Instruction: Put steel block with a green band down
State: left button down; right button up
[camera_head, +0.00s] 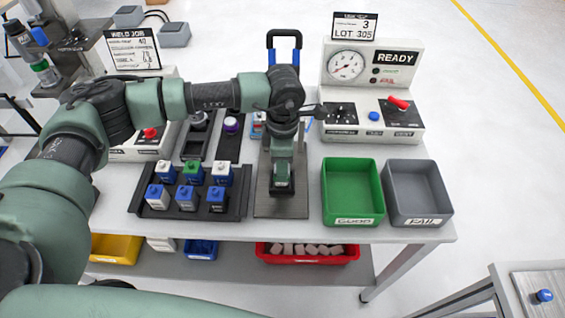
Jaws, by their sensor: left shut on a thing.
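My left gripper (282,186) points down over the dark grey plate (281,211) at the front middle of the table. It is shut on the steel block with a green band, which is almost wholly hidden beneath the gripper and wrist. I cannot tell whether the block touches the plate. My right gripper is not in view.
A black tray (238,207) of blue blocks, one green-topped, lies left of the plate. A green bin (352,191) and a grey bin (418,193) stand to the right. Behind them is a gauge panel (372,92) with a red lever. A blue-handled frame (284,45) stands behind my wrist.

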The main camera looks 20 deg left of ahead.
pick_arm(q)
jog(key=shift+f, duration=0.2)
jog(key=shift+f+b, duration=0.2)
jog(key=shift+b, duration=0.1)
jog(key=c, duration=0.9)
grip_release()
jog(key=shift+r, duration=0.15)
